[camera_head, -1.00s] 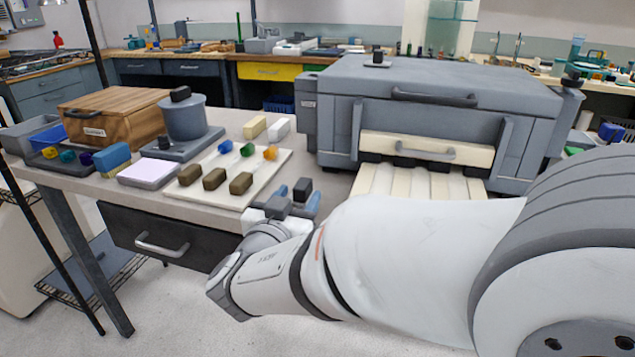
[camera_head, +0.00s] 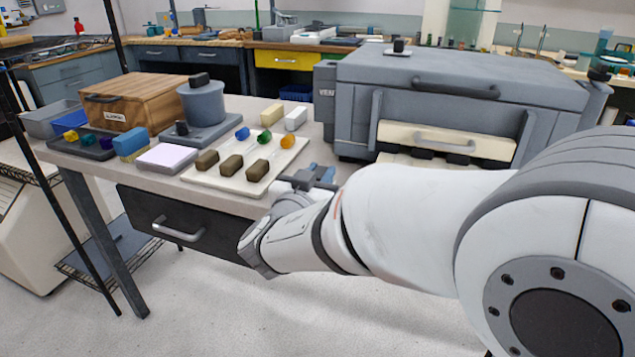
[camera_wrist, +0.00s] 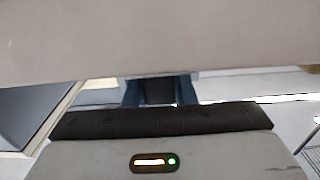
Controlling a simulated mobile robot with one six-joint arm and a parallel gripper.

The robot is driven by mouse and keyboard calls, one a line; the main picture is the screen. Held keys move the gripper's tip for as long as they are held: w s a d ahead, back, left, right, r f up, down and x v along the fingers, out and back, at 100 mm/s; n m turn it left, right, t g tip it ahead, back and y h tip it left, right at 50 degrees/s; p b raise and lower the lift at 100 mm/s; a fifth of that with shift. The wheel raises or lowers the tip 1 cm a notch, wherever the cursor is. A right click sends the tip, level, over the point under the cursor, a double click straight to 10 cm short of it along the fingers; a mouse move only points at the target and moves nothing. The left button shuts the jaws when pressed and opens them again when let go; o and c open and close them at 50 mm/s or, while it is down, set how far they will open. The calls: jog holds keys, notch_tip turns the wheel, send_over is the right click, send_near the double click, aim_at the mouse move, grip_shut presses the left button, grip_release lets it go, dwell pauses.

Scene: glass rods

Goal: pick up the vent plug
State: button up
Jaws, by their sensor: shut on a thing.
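My gripper (camera_head: 321,174) is at the table's front edge, just right of the white tray (camera_head: 215,178). In the wrist view its blue fingers (camera_wrist: 160,91) are shut on a small dark block, which looks like the vent plug (camera_wrist: 158,92). In the head view, the held plug is not clearly visible at the blue fingers. A similar dark knob (camera_head: 398,45) stands on a small plate on top of the grey furnace (camera_head: 450,75). A broad pale surface fills the top of the wrist view and hides what lies beyond.
The white tray carries several brown blocks and coloured pieces. A wooden box (camera_head: 150,97), a grey pot (camera_head: 203,103) and a pale pad (camera_head: 167,158) stand left. Black drawer front (camera_head: 175,222) is below the table. The floor in front is clear.

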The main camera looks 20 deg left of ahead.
aim_at(320, 171)
grip_shut()
jog(key=shift+r, duration=0.1)
notch_tip(320, 171, up, 10)
jog(key=shift+f+p, duration=0.1)
jog(key=shift+p, duration=0.75)
jog(key=w+d+f, duration=0.1)
jog(key=d+f, duration=0.1)
jog(key=f, duration=0.1)
jog(key=w+d+f, duration=0.1)
jog(key=f, duration=0.1)
jog(key=shift+w+d, duration=0.1)
jog(key=shift+w, duration=0.25)
jog(key=shift+f, duration=2.45)
jog(key=shift+r, duration=0.1)
